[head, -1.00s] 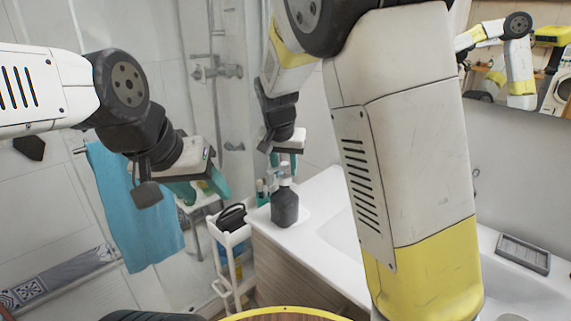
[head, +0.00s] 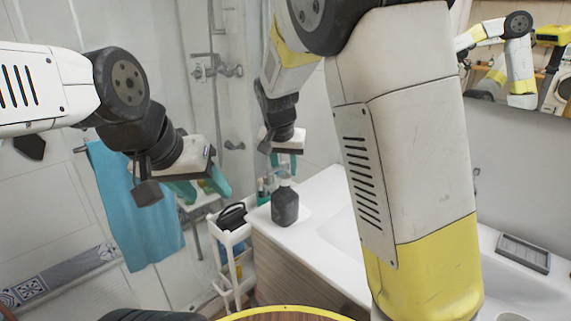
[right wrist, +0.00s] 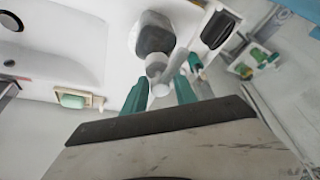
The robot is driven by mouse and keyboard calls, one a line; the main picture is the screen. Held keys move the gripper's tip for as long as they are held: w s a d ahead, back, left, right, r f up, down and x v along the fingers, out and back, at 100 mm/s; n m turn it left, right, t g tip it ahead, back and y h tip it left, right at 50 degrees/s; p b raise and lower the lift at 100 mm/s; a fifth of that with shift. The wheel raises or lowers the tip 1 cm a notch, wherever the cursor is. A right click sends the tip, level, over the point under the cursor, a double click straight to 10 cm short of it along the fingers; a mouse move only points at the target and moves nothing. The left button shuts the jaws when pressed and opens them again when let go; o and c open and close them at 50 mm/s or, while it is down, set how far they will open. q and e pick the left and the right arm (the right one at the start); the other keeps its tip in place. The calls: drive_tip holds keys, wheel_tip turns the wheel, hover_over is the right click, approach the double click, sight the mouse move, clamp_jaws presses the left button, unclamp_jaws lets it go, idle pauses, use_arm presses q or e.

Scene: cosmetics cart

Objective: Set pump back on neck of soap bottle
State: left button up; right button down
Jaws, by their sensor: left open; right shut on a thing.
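The soap bottle (head: 285,209) is dark grey and stands upright on the white counter near its left corner. It also shows at the top of the right wrist view (right wrist: 154,36). My right gripper (head: 285,168) is directly above the bottle, pointing down, its teal fingers shut on the pale pump (right wrist: 160,86). The pump is in line with the bottle's neck. I cannot tell whether it is seated on the neck or just above it. My left gripper (head: 205,193) is open and empty, left of the bottle and away from it.
A white cart (head: 228,240) with a black item (head: 231,216) stands left of the counter (head: 322,192). Small teal-capped bottles (head: 263,190) are behind the soap bottle. A blue towel (head: 135,210) hangs at left.

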drive_tip(key=shift+f, duration=0.8)
idle(0.8)
drive_tip(key=c, duration=0.9)
unclamp_jaws()
drive_tip(key=v, duration=0.8)
drive_tip(key=shift+d, duration=0.15)
